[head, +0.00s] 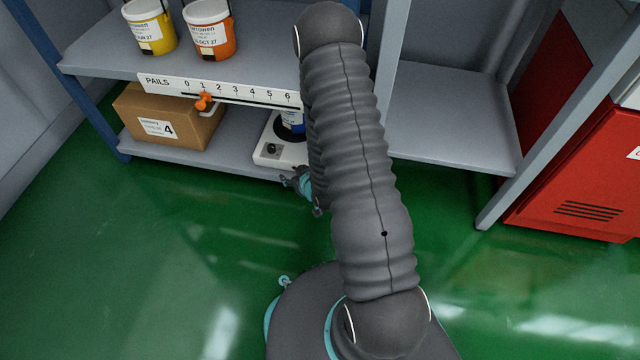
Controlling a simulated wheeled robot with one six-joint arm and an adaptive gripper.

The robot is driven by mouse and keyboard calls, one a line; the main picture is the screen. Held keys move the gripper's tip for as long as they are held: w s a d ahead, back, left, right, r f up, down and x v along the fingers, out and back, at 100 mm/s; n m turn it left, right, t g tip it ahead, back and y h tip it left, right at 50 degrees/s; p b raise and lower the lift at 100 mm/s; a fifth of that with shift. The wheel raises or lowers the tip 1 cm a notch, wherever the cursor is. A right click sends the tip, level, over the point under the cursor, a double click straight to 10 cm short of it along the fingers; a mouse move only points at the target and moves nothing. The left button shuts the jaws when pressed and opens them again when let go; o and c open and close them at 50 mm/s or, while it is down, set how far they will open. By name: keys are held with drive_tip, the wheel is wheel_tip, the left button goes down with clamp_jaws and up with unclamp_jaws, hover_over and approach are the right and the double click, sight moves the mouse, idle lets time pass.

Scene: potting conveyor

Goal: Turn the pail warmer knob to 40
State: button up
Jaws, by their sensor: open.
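The pail warmer (268,158) is a white unit on the lower shelf, just left of my arm. Its small dark knob (272,149) is on the front panel; its pointer and scale are too small to read. A blue pail (292,121) stands on the warmer's dark plate, partly hidden by my arm. My gripper (288,181) is dark with teal parts, just in front of and below the warmer's front edge. It looks apart from the knob. It is open, and I see nothing in it. Part of it is hidden behind my arm.
A cardboard box (192,135) marked 4 stands left of the warmer. Above it, a PAILS scale (222,88) with an orange slider (204,101) runs along the upper shelf edge. Yellow (149,28) and orange (209,30) pails stand above. A red cabinet (580,180) is at right. Green floor is clear.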

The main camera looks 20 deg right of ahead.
drive_tip(key=s+d+f+g+h, duration=0.1)
drive_tip(key=s+f+g, duration=0.2)
drive_tip(key=s+g, duration=0.15)
drive_tip(key=s+r+m+g, duration=0.1)
drive_tip(key=s+r+g, duration=0.1)
drive_tip(key=s+r, duration=0.3)
drive_tip(key=s+d+r+g+h, duration=0.1)
drive_tip(key=s+r+g, duration=0.2)
drive_tip(key=r, duration=0.7)
drive_tip(key=shift+s+d+m, duration=0.2)
drive_tip(key=shift+s+m, duration=0.2)
drive_tip(key=shift+s, duration=0.45)
drive_tip(key=shift+f+g, duration=0.1)
drive_tip(key=shift+g, duration=0.15)
drive_tip(key=s+a+r+t+p, duration=0.1)
drive_tip(key=s+r+p, duration=0.2)
drive_tip(key=r, duration=0.9)
drive_tip(key=s+a+r+t+p, duration=0.2)
drive_tip(key=s+r, duration=0.3)
drive_tip(key=r, duration=0.8)
drive_tip(key=s+a+r+t+p, duration=0.1)
drive_tip(key=s+a+r+p, duration=0.1)
drive_tip(key=r, duration=1)
drive_tip(key=shift+s+r+t+p, duration=0.25)
drive_tip(key=shift+s+t+p, duration=0.15)
drive_tip(key=shift+s+p, duration=0.65)
